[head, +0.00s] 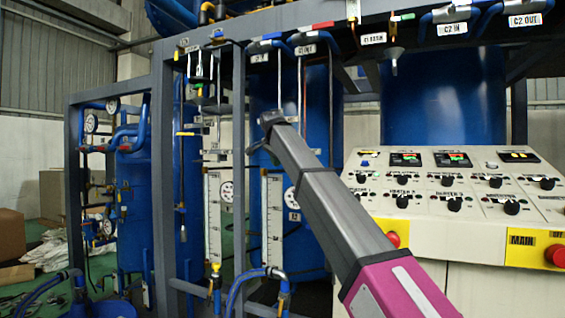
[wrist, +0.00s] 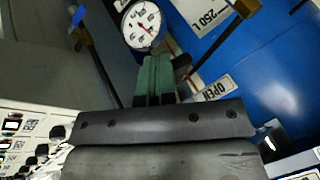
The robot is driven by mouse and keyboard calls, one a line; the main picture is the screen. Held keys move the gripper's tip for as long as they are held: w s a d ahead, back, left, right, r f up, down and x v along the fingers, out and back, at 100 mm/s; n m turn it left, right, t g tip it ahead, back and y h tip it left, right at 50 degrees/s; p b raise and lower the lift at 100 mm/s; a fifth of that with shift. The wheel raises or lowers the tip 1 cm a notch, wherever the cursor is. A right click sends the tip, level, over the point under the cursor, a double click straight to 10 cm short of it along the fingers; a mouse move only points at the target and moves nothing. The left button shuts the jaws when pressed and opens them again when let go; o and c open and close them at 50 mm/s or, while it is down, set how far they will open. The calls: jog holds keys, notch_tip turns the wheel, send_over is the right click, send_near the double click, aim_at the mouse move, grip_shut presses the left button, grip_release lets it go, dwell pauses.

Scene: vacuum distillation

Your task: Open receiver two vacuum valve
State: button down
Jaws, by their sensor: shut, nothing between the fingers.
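My gripper (head: 270,122) is at the end of the arm reaching up and left across the head view, in front of the blue receiver tanks. In the wrist view its green-padded fingers (wrist: 155,80) are shut together with nothing between them. A white dial gauge (wrist: 142,24) is just beyond the fingertips there. A white OPEN label (wrist: 216,89) is to their right, on or in front of the blue tank (wrist: 265,85). Valve handles and rods hang from the upper frame near my gripper in the head view. I cannot tell which is the receiver two vacuum valve.
A control panel (head: 455,183) with knobs and red buttons stands at the right, beside my arm. Grey frame posts (head: 160,150) and white level gauges (head: 273,220) stand at the left and centre. Labelled pipes (head: 448,14) run overhead. A cardboard box (head: 12,233) is at the far left.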

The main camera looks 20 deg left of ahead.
jog(key=shift+w+a, duration=0.35)
jog(key=shift+a, duration=0.35)
